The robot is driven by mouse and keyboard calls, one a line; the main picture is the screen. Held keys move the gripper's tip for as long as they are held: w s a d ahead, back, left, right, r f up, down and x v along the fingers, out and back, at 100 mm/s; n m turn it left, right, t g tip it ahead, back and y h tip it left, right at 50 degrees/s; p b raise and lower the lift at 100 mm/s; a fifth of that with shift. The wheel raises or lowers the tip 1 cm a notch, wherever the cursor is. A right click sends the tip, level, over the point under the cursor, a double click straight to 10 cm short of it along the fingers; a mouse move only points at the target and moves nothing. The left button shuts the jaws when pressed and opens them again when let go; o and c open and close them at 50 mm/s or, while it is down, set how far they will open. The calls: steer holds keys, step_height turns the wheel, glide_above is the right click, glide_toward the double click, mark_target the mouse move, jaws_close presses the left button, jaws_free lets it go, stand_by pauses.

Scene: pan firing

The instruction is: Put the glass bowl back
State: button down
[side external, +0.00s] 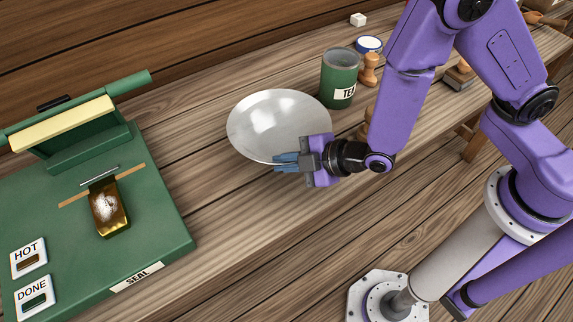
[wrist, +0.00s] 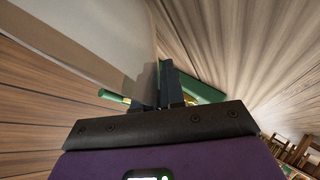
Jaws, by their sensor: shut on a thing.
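The bowl (side external: 268,117) is a wide, shallow, shiny silver-grey dish in the middle of the side external view. It looks roughly level, over or on the wooden table; I cannot tell whether it touches the top. My gripper (side external: 283,162) is at its front right rim, with blue-grey fingers shut on that rim. In the wrist view my gripper (wrist: 170,92) shows dark fingers against a pale grey surface, likely the bowl, that fills the upper left. The fingers hide part of the rim.
A green sealing machine (side external: 165,225) with HOT and DONE lamps stands at the left, a gold pouch (side external: 108,208) on it. A green TEA tin (side external: 339,80), wooden stamp (side external: 370,72) and blue-rimmed cup (side external: 368,45) stand behind the bowl. Bare table lies in front.

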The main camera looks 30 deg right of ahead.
steer(key=shift+f, duration=0.85)
steer(key=shift+f, duration=0.15)
steer(key=c, duration=1.2)
jaws_free()
steer(key=v, duration=1.2)
steer(key=shift+d, duration=0.1)
